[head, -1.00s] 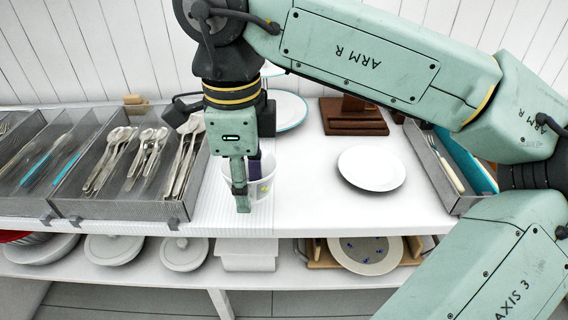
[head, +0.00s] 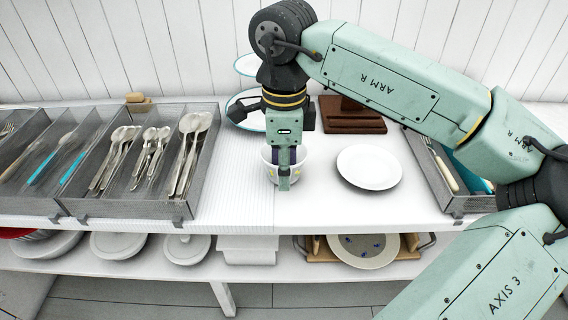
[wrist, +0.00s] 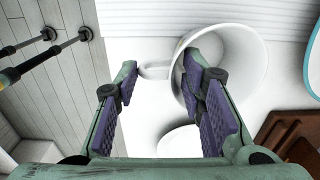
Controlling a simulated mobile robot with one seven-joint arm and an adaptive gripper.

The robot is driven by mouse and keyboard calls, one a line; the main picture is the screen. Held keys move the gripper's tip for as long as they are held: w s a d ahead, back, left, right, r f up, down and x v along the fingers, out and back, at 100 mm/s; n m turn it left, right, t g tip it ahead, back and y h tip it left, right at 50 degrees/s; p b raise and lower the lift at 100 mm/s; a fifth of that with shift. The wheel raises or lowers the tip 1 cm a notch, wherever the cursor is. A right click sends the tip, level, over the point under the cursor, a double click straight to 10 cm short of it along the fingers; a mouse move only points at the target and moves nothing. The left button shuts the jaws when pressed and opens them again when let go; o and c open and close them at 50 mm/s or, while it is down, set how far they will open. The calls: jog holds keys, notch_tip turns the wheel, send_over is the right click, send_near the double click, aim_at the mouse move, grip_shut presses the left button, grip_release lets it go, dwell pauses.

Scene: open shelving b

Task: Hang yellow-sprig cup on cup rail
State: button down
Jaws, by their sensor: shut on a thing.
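The yellow-sprig cup (head: 269,168) is white, with a small yellow mark just showing, and is at the shelf's middle in the head view. My gripper (head: 284,180) points down at it and hides much of its front. In the wrist view the cup (wrist: 245,50) is at the upper right against one finger, its handle between the fingers of my gripper (wrist: 160,80). My gripper is shut on the cup. I cannot tell whether the cup touches the shelf. I cannot make out the cup rail in either view.
A white plate (head: 369,167) lies right of the cup. A cutlery tray (head: 120,208) stands left, another tray (head: 440,180) right. Behind are a blue-rimmed tiered stand (head: 236,108) and a brown wooden block (head: 351,125). Two dark rods (wrist: 45,48) show in the wrist view.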

jog(key=c, duration=1)
grip_release()
jog(key=shift+c, duration=0.2)
jog(key=shift+f, duration=0.15)
notch_tip(320, 180, up, 10)
jog(key=b, duration=0.1)
jog(key=shift+s+d+r, duration=0.2)
jog(key=shift+r, duration=0.05)
